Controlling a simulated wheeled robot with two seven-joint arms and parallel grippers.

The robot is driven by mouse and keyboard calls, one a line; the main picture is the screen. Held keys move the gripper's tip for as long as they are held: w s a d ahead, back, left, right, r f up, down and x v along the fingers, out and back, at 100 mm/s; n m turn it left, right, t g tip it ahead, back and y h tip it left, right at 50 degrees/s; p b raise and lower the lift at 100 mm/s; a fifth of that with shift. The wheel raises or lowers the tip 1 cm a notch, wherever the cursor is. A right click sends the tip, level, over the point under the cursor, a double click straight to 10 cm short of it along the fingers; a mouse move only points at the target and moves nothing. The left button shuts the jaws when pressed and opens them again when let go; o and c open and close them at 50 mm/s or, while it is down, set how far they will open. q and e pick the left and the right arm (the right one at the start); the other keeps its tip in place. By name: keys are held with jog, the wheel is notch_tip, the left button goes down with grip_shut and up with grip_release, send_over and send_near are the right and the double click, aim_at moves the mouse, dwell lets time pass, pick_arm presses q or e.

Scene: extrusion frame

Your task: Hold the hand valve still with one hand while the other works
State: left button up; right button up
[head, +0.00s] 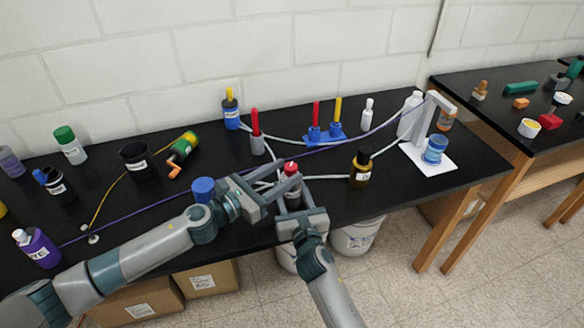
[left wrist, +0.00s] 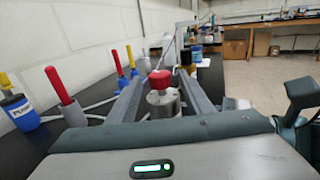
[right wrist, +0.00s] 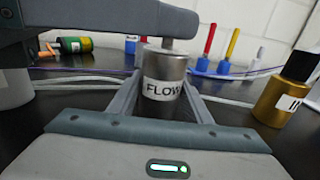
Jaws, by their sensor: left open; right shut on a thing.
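The hand valve is a grey metal cylinder with a red knob (head: 291,167) on top, upright near the front edge of the black table. The right wrist view shows its body (right wrist: 163,72), labelled FLOW, between the two fingers of my right gripper (right wrist: 163,88), which is shut on it. My left gripper (head: 284,185) is open beside the valve top. In the left wrist view its fingers lie on either side of the red knob (left wrist: 160,80), with gaps. In the right wrist view the left gripper crosses above the body and hides the knob.
A gold bottle with a black cap (head: 361,170) stands right of the valve. A grey post with a red handle (head: 256,135) and blue valves (head: 325,134) stand behind. A blue-topped item (head: 203,190) is near my left arm. White tubing and a purple cord cross the table (head: 420,190).

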aim_at(291, 174)
pick_arm(q)
jog(key=shift+s+a, duration=0.2)
jog(key=shift+a, duration=0.05)
jog(key=shift+s, duration=0.1)
jog(key=shift+s+d+n+t+y, duration=0.2)
jog(key=shift+s+n+t+y, duration=0.45)
jog(key=shift+t, duration=0.15)
jog(key=shift+s+a+n+t+y, duration=0.1)
jog(key=shift+s+n+t+y, duration=0.45)
jog(key=shift+s+t+y, duration=0.25)
jog(key=shift+s+a+n+t+y, duration=0.35)
jog(key=shift+s+n+y, duration=0.25)
jog(key=shift+y, duration=0.15)
jog(key=shift+s+a+n+t+y, duration=0.3)
jog(key=shift+s+n+y, duration=0.25)
jog(key=shift+y, duration=0.15)
jog(key=shift+w, duration=0.1)
jog(key=x, duration=1.2)
jog(key=shift+d, duration=0.1)
